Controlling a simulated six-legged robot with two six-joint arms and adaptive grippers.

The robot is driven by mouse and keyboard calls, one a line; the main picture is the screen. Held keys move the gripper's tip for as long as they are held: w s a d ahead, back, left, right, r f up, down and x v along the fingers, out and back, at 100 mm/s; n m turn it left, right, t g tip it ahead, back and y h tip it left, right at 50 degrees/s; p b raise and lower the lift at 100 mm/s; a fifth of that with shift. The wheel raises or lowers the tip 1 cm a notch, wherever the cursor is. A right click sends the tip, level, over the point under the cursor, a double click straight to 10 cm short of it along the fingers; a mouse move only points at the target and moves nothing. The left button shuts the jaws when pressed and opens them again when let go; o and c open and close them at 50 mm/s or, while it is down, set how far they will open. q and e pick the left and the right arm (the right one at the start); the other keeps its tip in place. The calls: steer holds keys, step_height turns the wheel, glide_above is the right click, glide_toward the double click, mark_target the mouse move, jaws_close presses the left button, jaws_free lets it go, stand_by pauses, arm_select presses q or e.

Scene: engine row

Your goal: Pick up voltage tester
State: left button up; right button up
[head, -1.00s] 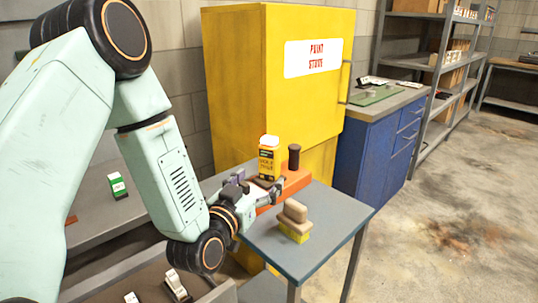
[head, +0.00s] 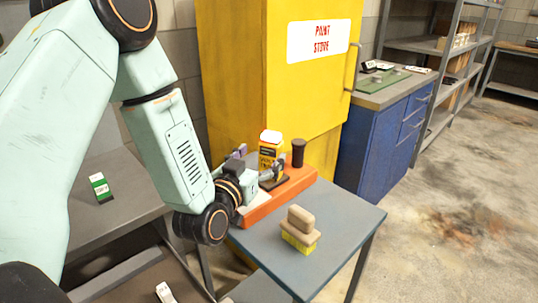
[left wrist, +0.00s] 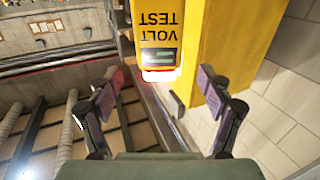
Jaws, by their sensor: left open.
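The voltage tester (head: 270,153) is a yellow case with a black label and a pale top. It stands upright on an orange tray (head: 262,211) on a blue-grey table. In the left wrist view the tester (left wrist: 158,22) shows upside down with "VOLT TEST" on its face, beyond the fingertips and roughly centred between them. My left gripper (head: 258,164) is open and empty, close in front of the tester. Its two spread fingers also show in the left wrist view (left wrist: 159,80). I cannot tell whether a finger touches the tester. My right gripper is not in view.
A dark spool-like cylinder (head: 298,152) stands on the tray just right of the tester. A wooden-topped block with a yellow base (head: 299,229) sits on the table in front. A yellow cabinet (head: 230,75) rises close behind. Open floor lies to the right.

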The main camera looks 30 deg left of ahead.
mark_target(269, 149)
arm_select(q)
steer(key=w, duration=0.4)
steer(key=shift+w+d+f, duration=0.1)
steer(key=shift+w+d, duration=0.05)
steer(key=shift+w, duration=0.25)
steer(key=shift+w+a, duration=0.3)
steer(key=shift+w, duration=0.35)
steer(key=c, duration=1.6)
